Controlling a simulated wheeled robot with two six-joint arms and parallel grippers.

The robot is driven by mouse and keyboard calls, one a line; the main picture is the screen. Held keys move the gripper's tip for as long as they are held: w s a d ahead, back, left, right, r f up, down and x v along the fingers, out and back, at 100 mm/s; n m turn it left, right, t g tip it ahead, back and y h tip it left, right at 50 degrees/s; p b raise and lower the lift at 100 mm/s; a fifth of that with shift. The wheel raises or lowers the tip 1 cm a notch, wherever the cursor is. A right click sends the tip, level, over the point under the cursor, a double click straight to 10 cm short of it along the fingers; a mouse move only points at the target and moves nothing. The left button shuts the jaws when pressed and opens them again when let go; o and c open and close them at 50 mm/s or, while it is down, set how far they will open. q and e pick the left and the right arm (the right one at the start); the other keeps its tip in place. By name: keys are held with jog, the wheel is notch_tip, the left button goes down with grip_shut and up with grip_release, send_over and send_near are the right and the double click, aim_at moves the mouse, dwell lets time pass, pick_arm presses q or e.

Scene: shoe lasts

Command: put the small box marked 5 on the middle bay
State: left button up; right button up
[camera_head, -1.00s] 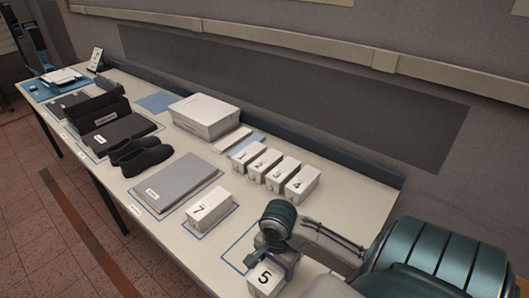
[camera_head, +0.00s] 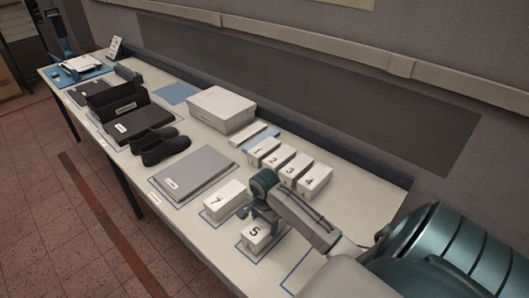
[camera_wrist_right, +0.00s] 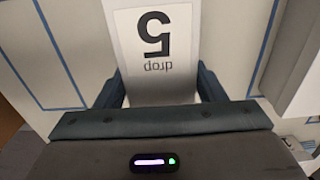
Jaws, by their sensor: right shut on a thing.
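The small white box marked 5 (camera_head: 254,236) is held in my right gripper (camera_head: 265,217), whose fingers are shut on its sides. In the head view it appears over the middle of three blue outlined bays (camera_head: 243,252); I cannot tell whether it touches the table. In the right wrist view the box (camera_wrist_right: 150,45) shows its face with "5" and "drop", between the two fingers (camera_wrist_right: 157,90). Blue bay lines run on both sides of it there. My left gripper is not in view.
A box marked 7 (camera_head: 224,199) stands in the bay to the left. The bay at the right (camera_head: 290,283) looks empty. Boxes marked 1 to 4 (camera_head: 313,182) stand in a row behind. A grey board (camera_head: 194,171) and black shoes (camera_head: 160,147) lie farther left.

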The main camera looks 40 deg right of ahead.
aim_at(264, 222)
jog(key=shift+f, duration=0.35)
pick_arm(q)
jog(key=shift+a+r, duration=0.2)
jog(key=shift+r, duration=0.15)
pick_arm(e)
jog(key=shift+f, duration=0.2)
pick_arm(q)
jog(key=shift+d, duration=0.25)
pick_arm(e)
jog(key=o, duration=1.1)
jog(key=shift+f, duration=0.15)
notch_tip(264, 222, up, 9)
jog(key=b, duration=0.3)
jog(key=shift+d, duration=0.1)
notch_tip(264, 222, up, 2)
jog(key=shift+r+p, duration=0.1)
jog(key=shift+p, duration=0.4)
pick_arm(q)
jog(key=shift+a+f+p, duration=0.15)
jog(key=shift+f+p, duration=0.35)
pick_arm(e)
jog(key=shift+r, duration=0.6)
jog(key=shift+f, duration=0.1)
